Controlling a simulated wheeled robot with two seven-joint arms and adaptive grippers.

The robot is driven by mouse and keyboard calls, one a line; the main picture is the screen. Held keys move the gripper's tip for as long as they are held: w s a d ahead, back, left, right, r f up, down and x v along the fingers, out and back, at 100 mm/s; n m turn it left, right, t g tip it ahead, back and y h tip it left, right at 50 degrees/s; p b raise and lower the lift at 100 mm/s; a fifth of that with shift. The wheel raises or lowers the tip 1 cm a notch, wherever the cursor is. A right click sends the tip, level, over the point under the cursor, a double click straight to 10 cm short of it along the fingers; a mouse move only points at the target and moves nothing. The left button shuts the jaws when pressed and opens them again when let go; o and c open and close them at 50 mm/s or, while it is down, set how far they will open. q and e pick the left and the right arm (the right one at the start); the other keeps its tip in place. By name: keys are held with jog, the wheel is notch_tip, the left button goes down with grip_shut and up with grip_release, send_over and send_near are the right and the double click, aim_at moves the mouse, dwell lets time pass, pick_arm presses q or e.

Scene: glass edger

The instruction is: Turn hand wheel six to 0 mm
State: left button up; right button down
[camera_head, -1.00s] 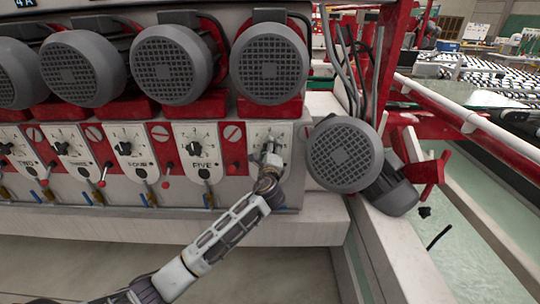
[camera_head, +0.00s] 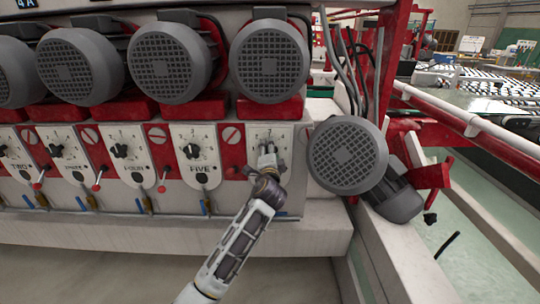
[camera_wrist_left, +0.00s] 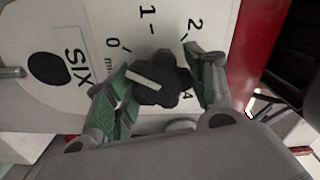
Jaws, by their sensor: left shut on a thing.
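Hand wheel six is a black lobed knob (camera_wrist_left: 158,80) with a white pointer bar, on the white SIX dial plate (camera_wrist_left: 60,20). In the left wrist view the green-padded fingers of my left gripper (camera_head: 267,153) lie on both sides of the knob, shut on it. The pointer bar slants up-left, with its left end near the 0 mm mark, slightly below the 0 tick. Numbers 0, 1, 2 and 4 show; part of the scale is hidden by the fingers. My right gripper is not in view.
Dial FIVE (camera_head: 193,150) and a red panel with a slotted screw (camera_head: 231,138) are left of the gripper. Large grey motors (camera_head: 268,62) hang above. Another motor (camera_head: 346,154) juts out close on the right. A pale ledge (camera_head: 200,235) runs below.

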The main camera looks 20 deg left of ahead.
pick_arm(q)
jog(key=shift+f, duration=0.1)
jog(key=o, duration=1)
jog(key=shift+a, duration=0.1)
jog(key=shift+v, duration=6.05)
